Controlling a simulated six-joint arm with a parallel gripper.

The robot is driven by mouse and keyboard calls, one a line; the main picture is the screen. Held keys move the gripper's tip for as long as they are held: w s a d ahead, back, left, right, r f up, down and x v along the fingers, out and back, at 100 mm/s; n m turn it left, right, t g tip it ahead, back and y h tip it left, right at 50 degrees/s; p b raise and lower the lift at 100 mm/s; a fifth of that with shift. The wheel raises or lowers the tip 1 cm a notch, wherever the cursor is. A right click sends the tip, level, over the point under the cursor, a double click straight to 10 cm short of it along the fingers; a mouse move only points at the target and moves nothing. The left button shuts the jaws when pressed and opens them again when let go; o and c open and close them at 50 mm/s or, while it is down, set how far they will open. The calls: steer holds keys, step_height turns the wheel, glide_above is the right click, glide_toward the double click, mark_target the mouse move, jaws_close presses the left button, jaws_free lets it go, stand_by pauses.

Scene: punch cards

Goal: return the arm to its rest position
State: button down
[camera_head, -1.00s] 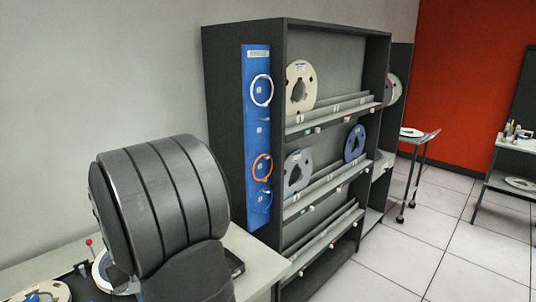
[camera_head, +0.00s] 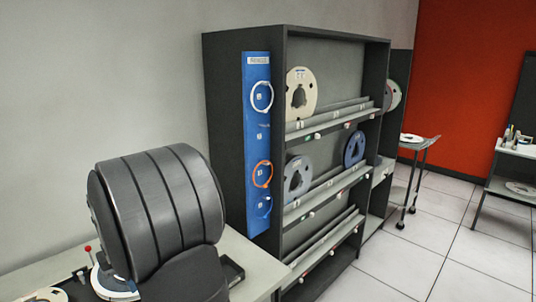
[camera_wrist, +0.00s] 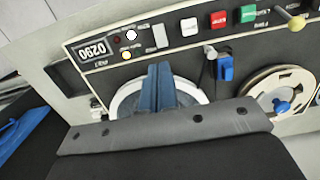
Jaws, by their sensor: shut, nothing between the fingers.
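My gripper (camera_wrist: 160,68) shows in the wrist view with its two blue-grey fingers together and nothing between them. The fingers point toward a machine panel (camera_wrist: 175,58) and overlap a pale round part (camera_wrist: 126,97) in front of it. I cannot tell how far apart they are. In the head view my own dark ribbed arm link (camera_head: 160,210) fills the lower left. My gripper is hidden there.
The panel has a number display (camera_wrist: 92,50), a red button (camera_wrist: 219,19) and a blue-handled lever (camera_wrist: 225,68). A reel (camera_wrist: 282,90) sits at right. A dark rack (camera_head: 225,130) holds reels beside the table (camera_head: 255,268).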

steer(key=shift+g+h, duration=0.5)
steer(key=shift+w+a+r, duration=0.35)
steer(key=shift+r, duration=0.35)
steer(key=shift+w+a+r, duration=0.3)
steer(key=shift+r, duration=0.45)
steer(key=shift+w+a+r, duration=0.35)
steer(key=shift+r, duration=0.35)
steer(key=c, duration=0.8)
jaws_free()
steer(key=o, duration=0.4)
steer(key=shift+s+a, duration=0.15)
steer(key=shift+a, duration=0.05)
steer(key=o, duration=0.4)
steer(key=s+a+r+t, duration=0.1)
steer(key=s+a, duration=0.8)
steer(key=s, duration=0.1)
steer(key=shift+a+r+y, duration=0.25)
steer(key=shift+a+y, duration=0.15)
steer(key=s+a+r, duration=0.1)
steer(key=s+a, duration=0.6)
steer(key=s, duration=0.5)
step_height(320, 180, down, 10)
steer(key=shift+r+t+y, duration=0.2)
steer(key=shift+t+y, duration=0.1)
steer(key=shift+y, duration=0.1)
steer(key=shift+r, duration=0.15)
